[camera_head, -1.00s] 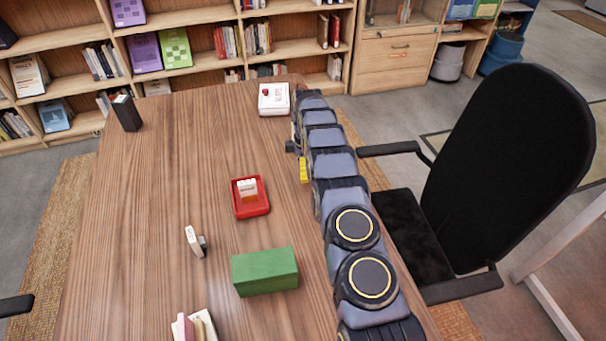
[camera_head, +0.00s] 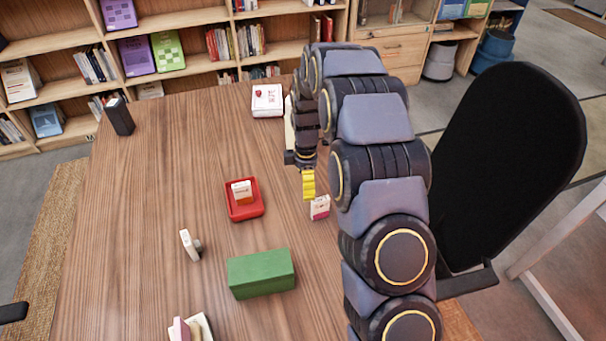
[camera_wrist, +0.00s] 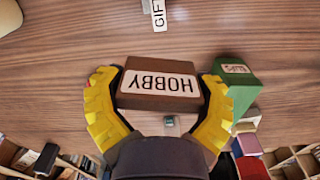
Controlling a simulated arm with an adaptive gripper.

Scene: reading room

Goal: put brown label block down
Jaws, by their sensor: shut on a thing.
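The brown label block (camera_wrist: 158,103), with a pale label reading HOBBY, sits between the yellow fingers of my gripper (camera_wrist: 158,106) in the wrist view. The gripper is shut on it, and the label appears upside down there. In the head view my gripper (camera_head: 308,184) points down over the right part of the wooden table (camera_head: 170,180). The brown block cannot be made out in that view. Its gap to the table top is unclear.
A white-and-pink block (camera_head: 320,207) stands close to my gripper. A red tray (camera_head: 247,212) holds a white-and-orange block (camera_head: 241,191). A green box (camera_head: 261,274) and a small white block (camera_head: 189,244) are nearer. The table's left part is mostly clear.

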